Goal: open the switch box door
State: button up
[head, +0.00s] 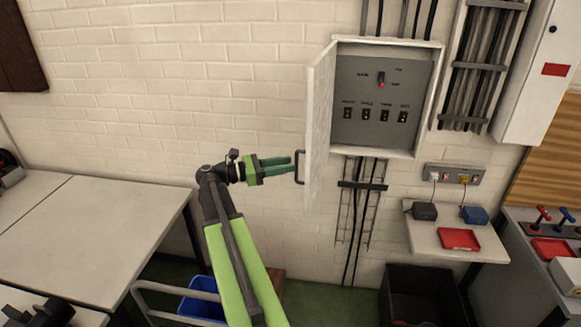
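The switch box (389,50) is a white wall cabinet with a grey panel inside, bearing a red-tipped switch (381,84) and a row of several black switches. Its door (319,120) is swung out to the left, standing wide open, so the panel is in plain view. A dark bracket handle (299,167) sits on the door's free edge, low down. My gripper (291,166) points right with its green fingertips at the handle. The two fingers show a gap between them. Whether they touch the handle is hard to see.
Below the box are a cable ladder (360,205), a socket strip (453,174) and a small shelf (440,236) with a red tray (459,239). A black bin (420,295) stands on the floor. A white table (90,230) is at left.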

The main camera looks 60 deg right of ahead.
jog(key=v, duration=1.4)
jog(key=shift+w+a, duration=0.15)
jog(key=shift+w, duration=0.05)
